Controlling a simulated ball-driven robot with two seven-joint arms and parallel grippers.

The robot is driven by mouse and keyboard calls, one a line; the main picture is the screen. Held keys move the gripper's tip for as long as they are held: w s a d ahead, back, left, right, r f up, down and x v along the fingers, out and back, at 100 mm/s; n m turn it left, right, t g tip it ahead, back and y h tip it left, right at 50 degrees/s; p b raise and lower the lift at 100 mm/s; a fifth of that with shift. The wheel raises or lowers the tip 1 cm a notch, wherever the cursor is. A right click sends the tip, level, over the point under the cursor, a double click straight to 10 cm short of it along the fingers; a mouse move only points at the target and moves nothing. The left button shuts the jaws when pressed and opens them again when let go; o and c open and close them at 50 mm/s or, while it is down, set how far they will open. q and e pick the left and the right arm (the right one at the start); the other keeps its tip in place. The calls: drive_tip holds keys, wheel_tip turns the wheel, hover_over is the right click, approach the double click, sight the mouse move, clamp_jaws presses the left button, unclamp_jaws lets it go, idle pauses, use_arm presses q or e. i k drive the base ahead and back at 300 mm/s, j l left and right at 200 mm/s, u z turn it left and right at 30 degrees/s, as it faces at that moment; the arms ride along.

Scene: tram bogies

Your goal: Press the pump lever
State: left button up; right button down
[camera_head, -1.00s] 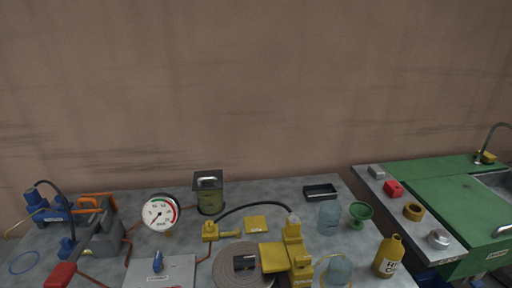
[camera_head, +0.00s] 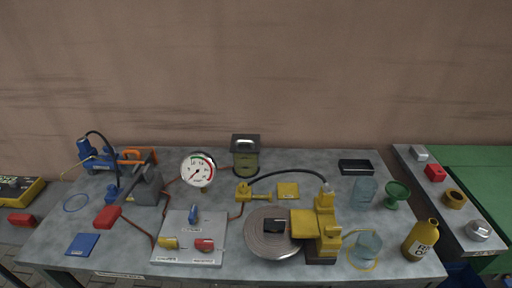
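A grey pump body (camera_head: 147,190) stands on the left part of the grey table. A lever with a red grip (camera_head: 107,217) reaches from it toward the front left, the grip low near the tabletop. A round pressure gauge (camera_head: 198,171) with a white face and a red and green band stands right of the pump. In front of it lies a pale valve panel (camera_head: 180,222) with a blue handle (camera_head: 193,214), a yellow handle (camera_head: 168,243) and a red handle (camera_head: 205,245). Neither of my grippers is in view.
A blue device (camera_head: 98,163) with a black hose stands behind the pump. A yellow press-like device (camera_head: 325,228) with a round disc (camera_head: 273,236) stands right of the panel. A yellow bottle (camera_head: 422,240) and glassware are at the right. A blue pad (camera_head: 83,244) lies front left.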

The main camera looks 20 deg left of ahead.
sight(107, 219)
drive_tip(key=u, duration=1.55)
